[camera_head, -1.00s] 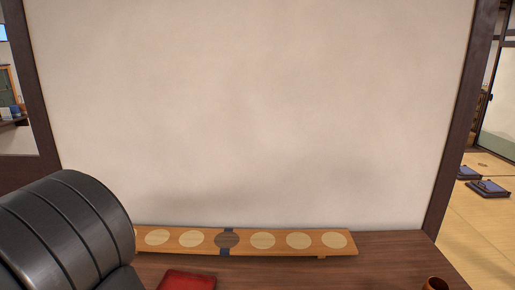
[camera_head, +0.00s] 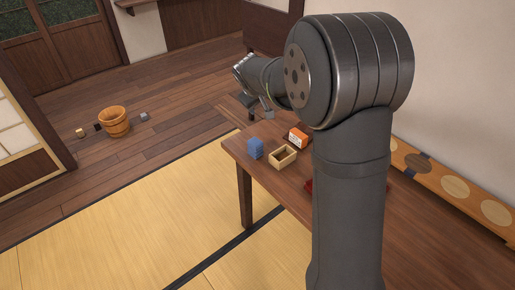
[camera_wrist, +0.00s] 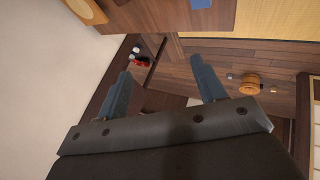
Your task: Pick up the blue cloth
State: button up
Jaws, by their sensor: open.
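The blue cloth (camera_head: 255,148) is a small folded block at the left edge of the low wooden table in the head view. A blue patch at the top edge of the wrist view (camera_wrist: 201,4) appears to be the same cloth, mostly cut off. My gripper (camera_wrist: 160,68) is open, with nothing between its fingers. In the head view my gripper (camera_head: 258,104) is partly hidden by my arm. It is beyond the table's far end, apart from the cloth.
A small open wooden box (camera_head: 282,157) and an orange-and-white box (camera_head: 298,137) stand beside the cloth. A long board with round inlays (camera_head: 450,187) lies along the wall. A wooden bucket (camera_head: 115,122) stands on the floor at left. Tatami (camera_head: 150,220) fills the foreground.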

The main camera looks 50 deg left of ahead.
jog(key=w+d+f+y, duration=0.1)
jog(key=w+f+y, duration=0.2)
jog(key=w+f, duration=0.35)
jog(key=n+g+y, duration=0.1)
jog(key=g+y, duration=0.5)
jog(key=g, duration=0.1)
send_near(257, 142)
jog(key=x, duration=0.5)
jog(key=shift+w+a, duration=0.1)
jog(key=shift+a, duration=0.2)
jog(key=shift+x, duration=2.75)
jog(key=shift+d+f, duration=0.1)
jog(key=shift+f, duration=0.05)
jog(key=c, duration=1.1)
